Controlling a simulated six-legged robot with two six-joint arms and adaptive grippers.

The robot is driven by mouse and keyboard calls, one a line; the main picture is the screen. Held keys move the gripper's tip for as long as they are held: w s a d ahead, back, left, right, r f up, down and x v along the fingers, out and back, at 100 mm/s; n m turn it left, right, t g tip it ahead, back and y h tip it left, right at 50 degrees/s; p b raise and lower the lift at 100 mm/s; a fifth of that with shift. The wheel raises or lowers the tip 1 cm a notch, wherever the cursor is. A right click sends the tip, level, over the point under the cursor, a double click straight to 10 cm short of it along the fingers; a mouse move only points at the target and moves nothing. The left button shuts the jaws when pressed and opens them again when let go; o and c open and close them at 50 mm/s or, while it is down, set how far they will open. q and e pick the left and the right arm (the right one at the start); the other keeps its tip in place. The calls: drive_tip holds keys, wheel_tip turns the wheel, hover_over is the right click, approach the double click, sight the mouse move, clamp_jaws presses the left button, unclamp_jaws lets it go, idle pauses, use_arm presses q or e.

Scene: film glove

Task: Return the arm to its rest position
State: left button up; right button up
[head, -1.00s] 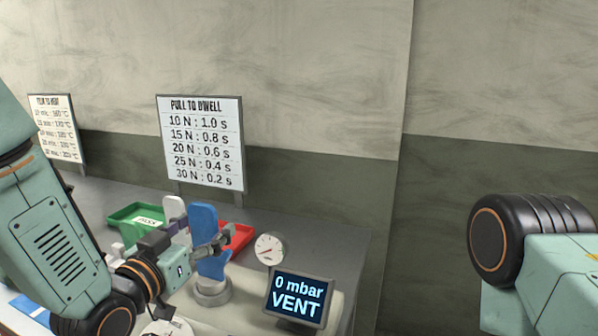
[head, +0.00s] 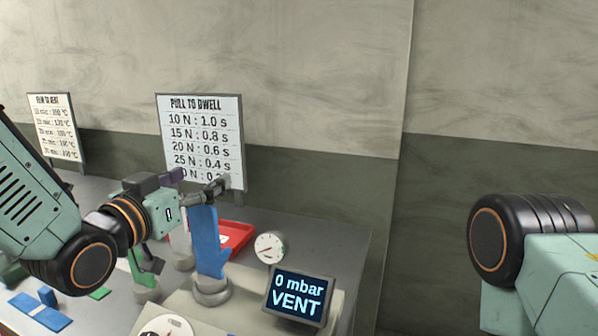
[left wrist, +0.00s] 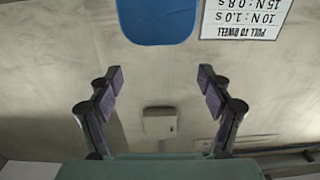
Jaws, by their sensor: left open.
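My left gripper (head: 199,183) is raised just above the top of a blue glove form (head: 209,243) that stands upright on a round grey base. In the left wrist view the two purple-padded fingers (left wrist: 162,88) are spread wide with nothing between them. The rounded blue tip of the glove form (left wrist: 158,20) shows at the top of that view, beyond the fingertips and apart from them. In the head view the arm covers part of the bench behind. My right gripper is out of the frames; only part of my right arm shows at the right.
A screen (head: 299,296) reads 0 mbar VENT, with a dial gauge (head: 269,247) beside it. A red tray (head: 238,233) lies behind the form. A sign (head: 203,132) stands at the back. Blue and green flat pieces (head: 40,312) lie at the left.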

sight(198, 213)
use_arm(q)
drive_tip(key=shift+r, duration=0.6)
wheel_tip(198, 213, down, 10)
drive_tip(key=shift+f, duration=0.1)
wheel_tip(198, 213, up, 3)
drive_tip(key=shift+w+f+p, duration=0.15)
drive_tip(key=shift+p, duration=1.05)
drive_tip(key=shift+a+r, duration=0.15)
drive_tip(key=shift+r, duration=0.05)
drive_tip(key=shift+s+r+p, duration=0.25)
drive_tip(key=shift+r+p, duration=0.55)
drive_tip(key=shift+r, duration=0.1)
drive_tip(key=r+p, duration=0.2)
drive_tip(key=r, duration=0.1)
drive_tip(key=shift+w, duration=0.2)
drive_tip(key=shift+s+r+p, duration=0.2)
drive_tip(key=shift+p, duration=0.15)
drive_tip(key=shift+w+f, duration=0.15)
